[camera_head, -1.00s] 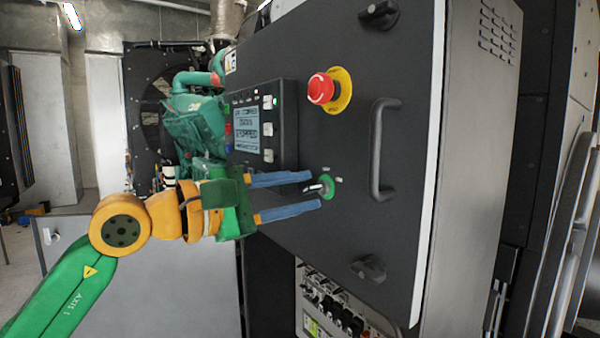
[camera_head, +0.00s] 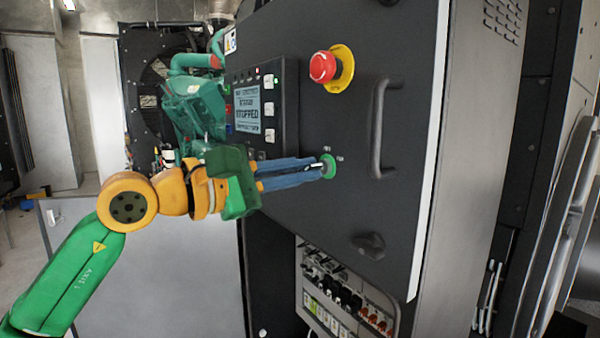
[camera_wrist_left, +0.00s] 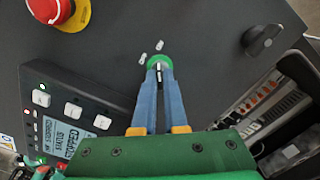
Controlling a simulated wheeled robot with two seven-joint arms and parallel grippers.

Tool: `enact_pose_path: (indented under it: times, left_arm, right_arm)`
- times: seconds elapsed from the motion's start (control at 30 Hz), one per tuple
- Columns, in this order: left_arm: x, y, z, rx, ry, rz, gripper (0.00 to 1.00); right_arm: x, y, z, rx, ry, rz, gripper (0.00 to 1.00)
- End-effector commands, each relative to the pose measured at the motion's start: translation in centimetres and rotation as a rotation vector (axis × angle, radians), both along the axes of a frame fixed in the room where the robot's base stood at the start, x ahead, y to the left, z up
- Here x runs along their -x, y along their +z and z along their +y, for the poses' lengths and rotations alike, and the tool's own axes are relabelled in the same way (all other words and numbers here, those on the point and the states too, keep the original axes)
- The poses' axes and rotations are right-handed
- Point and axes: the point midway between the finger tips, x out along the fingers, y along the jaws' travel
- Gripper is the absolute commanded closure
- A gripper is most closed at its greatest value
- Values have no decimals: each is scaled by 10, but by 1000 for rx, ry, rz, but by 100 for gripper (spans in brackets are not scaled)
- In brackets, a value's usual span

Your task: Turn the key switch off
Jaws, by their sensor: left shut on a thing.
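The key switch (camera_head: 329,166) has a green round collar and sits on the dark cabinet door (camera_head: 345,215), below the red emergency stop. Its key is a dark and metallic piece between my fingertips. My left gripper (camera_head: 320,168) has its blue fingers closed together on the key, right in front of the collar. In the left wrist view the key switch (camera_wrist_left: 159,61) shows at the fingertips (camera_wrist_left: 160,75), with two small pale labels beside it. The fingers partly hide the key. My right gripper is not in view.
A red emergency stop (camera_head: 323,67) on a yellow plate is above the switch. A grey door handle (camera_head: 380,128) stands out to its right. A control panel (camera_head: 262,108) reading "STOPPED" is to the left. A dark latch (camera_head: 368,245) is below.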

Motion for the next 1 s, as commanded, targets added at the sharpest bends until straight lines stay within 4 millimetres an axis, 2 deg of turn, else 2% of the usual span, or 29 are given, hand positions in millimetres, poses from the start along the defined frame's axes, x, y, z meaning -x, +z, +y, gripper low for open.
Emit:
enact_pose_path:
  times: [0.7, 1.0]
  left_arm:
    - [0, -1, 0, 372, -1, 510, 100]
    - [0, -1, 0, 493, -2, 676, 100]
  right_arm:
    - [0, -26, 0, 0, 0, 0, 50]
    - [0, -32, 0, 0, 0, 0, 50]
